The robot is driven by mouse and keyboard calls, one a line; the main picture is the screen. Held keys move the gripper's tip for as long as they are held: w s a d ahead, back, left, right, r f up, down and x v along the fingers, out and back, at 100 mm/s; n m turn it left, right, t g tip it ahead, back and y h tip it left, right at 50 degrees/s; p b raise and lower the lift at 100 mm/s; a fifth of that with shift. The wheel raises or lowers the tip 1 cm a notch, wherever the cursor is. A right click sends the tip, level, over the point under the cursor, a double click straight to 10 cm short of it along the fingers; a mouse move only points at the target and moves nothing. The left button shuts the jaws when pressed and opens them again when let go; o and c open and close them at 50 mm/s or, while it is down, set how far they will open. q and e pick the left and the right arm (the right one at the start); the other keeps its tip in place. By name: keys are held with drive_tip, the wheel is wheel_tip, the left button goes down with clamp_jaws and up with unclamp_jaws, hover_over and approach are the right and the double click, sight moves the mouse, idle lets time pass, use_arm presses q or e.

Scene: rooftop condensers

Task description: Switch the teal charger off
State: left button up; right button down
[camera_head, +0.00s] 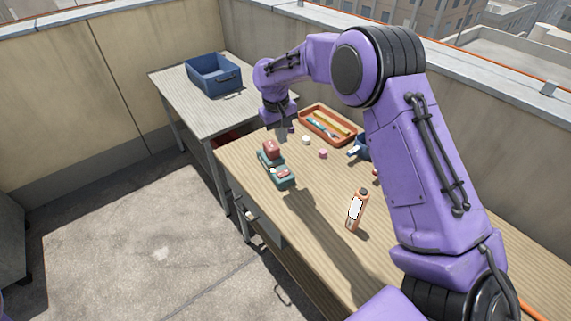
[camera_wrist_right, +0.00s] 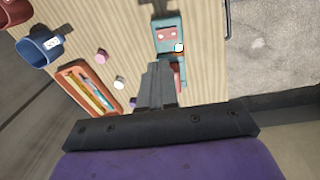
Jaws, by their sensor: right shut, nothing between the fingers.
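The teal charger (camera_head: 284,183) lies on the wooden workbench, with a red block (camera_head: 271,148) on its far end. In the right wrist view the charger (camera_wrist_right: 167,22) shows a red panel with light marks and a small white-and-blue part (camera_wrist_right: 179,47). Its setting cannot be read. My right gripper (camera_head: 283,127) is above the bench, beside the charger's far end and apart from it. In the wrist view its fingers (camera_wrist_right: 156,72) are closed together, empty, and hide part of the red block (camera_wrist_right: 181,75). My left gripper is not in view.
An orange tray (camera_head: 310,113) with pens, a white piece (camera_head: 306,140), a pink piece (camera_head: 323,154) and a blue mug (camera_head: 363,147) are behind the charger. An orange bottle (camera_head: 361,197) stands nearer. A blue bin (camera_head: 213,77) is on the grey table.

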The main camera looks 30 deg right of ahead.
drive_tip(key=p, duration=0.1)
approach(286, 172)
drive_tip(key=f+p, duration=0.1)
drive_tip(key=f, duration=0.1)
drive_tip(key=f+p, duration=0.1)
drive_tip(key=f, duration=0.1)
drive_tip(key=d+f+p, duration=0.1)
drive_tip(key=f, duration=0.1)
drive_tip(key=shift+w+f, duration=0.25)
drive_tip(key=shift+f, duration=0.05)
drive_tip(key=shift+s+f, duration=0.1)
drive_tip(key=shift+s, duration=0.05)
